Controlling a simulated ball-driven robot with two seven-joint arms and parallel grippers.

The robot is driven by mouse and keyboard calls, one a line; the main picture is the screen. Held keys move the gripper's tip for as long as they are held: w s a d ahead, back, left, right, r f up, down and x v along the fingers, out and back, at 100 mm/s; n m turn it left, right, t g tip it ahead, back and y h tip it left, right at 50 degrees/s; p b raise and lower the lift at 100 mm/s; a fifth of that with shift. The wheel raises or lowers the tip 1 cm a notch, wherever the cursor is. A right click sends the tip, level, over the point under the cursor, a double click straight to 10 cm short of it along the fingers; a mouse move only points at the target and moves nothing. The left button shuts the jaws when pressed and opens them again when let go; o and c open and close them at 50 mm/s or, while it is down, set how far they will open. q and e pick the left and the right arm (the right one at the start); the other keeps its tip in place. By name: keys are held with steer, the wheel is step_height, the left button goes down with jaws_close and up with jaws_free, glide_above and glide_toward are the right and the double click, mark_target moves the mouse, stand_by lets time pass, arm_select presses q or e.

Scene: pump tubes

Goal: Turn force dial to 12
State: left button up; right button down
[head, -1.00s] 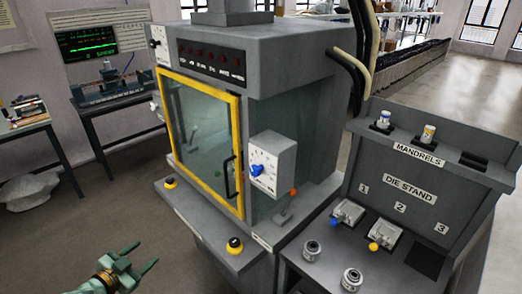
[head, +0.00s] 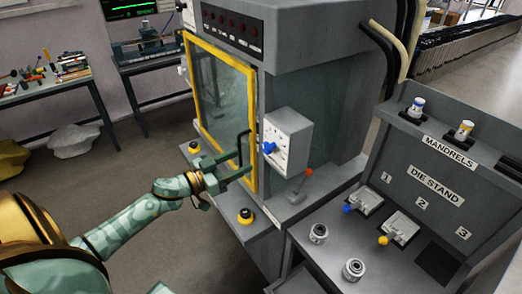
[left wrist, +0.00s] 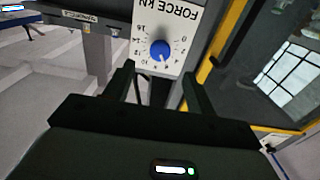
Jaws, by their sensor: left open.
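The force dial is a blue knob (head: 268,147) on a white box (head: 290,140) at the right of the yellow-framed door. In the left wrist view the knob (left wrist: 160,50) sits on a white face marked FORCE kN, with numbers around it and a small pale mark on the knob. Which number it points to is too small to tell. My left gripper (head: 245,163) is open and empty just short of the dial, by the door handle. In the left wrist view its fingers (left wrist: 158,78) straddle the space below the knob, apart from it. My right gripper is not in view.
The black door handle (head: 241,148) is close beside my left fingers. An orange-knobbed lever (head: 309,172) stands right of the dial box. The die stand (head: 435,183) is farther right.

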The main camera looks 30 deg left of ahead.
mark_target(264, 149)
arm_select(q)
steer(key=x, duration=0.8)
steer(key=shift+w, duration=0.1)
steer(key=c, duration=1)
